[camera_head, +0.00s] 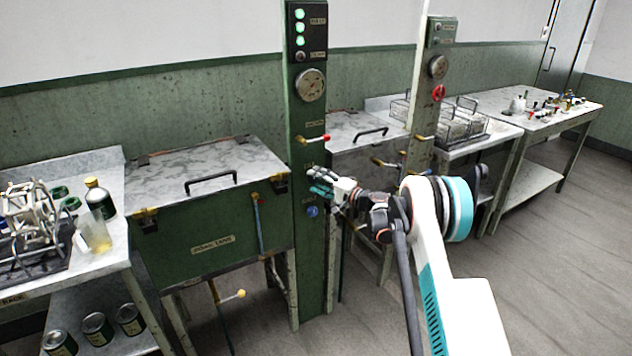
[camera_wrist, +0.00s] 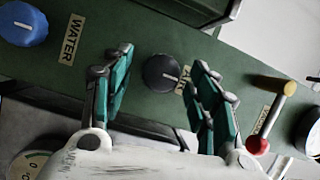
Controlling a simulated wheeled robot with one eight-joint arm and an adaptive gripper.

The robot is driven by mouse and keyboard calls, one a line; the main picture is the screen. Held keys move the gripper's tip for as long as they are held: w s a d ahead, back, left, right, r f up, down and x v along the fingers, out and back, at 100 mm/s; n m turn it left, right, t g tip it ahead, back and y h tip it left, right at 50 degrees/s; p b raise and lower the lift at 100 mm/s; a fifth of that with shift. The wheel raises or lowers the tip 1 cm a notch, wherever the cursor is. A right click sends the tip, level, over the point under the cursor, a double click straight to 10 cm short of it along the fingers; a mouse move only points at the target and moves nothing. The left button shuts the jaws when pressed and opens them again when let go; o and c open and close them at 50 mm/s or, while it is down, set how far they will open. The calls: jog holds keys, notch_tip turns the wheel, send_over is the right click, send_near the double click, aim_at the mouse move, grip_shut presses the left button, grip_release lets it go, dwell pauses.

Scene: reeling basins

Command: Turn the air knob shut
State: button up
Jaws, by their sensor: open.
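The air knob (camera_wrist: 160,73) is a round black knob with a pale pointer line on a green panel, next to a partly covered label that seems to read AIR. In the wrist view it sits between the two teal fingers of my gripper (camera_wrist: 163,64). The fingers are open, one on each side, with a gap to the knob; I cannot tell how deep they reach. In the head view my gripper (camera_head: 321,183) is at the front of the green column (camera_head: 309,250), and it seems to hide the air knob there.
A blue knob (camera_wrist: 22,24) beside a WATER label is left of my gripper in the wrist view; it shows below the gripper in the head view (camera_head: 312,211). A red-tipped lever (camera_head: 315,139) sticks out above. A lidded green tank (camera_head: 215,235) stands left of the column.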

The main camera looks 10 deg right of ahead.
jog(key=v, duration=1.1)
jog(key=shift+r, duration=0.1)
jog(key=s+a+r+n+g+h, duration=0.25)
jog(key=s+a+r, duration=0.35)
jog(key=s+r, duration=0.35)
jog(key=s+a+r+n+g+h, duration=0.25)
jog(key=s+a+r, duration=0.45)
jog(key=s, duration=0.4)
jog(key=s+d+f+n+g+h, duration=0.1)
jog(key=s+d+h, duration=0.1)
jog(key=s, duration=1.3)
jog(key=s+d+f+n+h, duration=0.1)
jog(key=s+d+n+h, duration=0.1)
jog(key=s, duration=1.4)
jog(key=d+h, duration=0.1)
jog(key=h, duration=0.1)
jog(key=shift+f+g+h, duration=0.3)
jog(key=shift+f+g, duration=0.05)
jog(key=shift+g, duration=0.05)
jog(key=shift+s, duration=0.1)
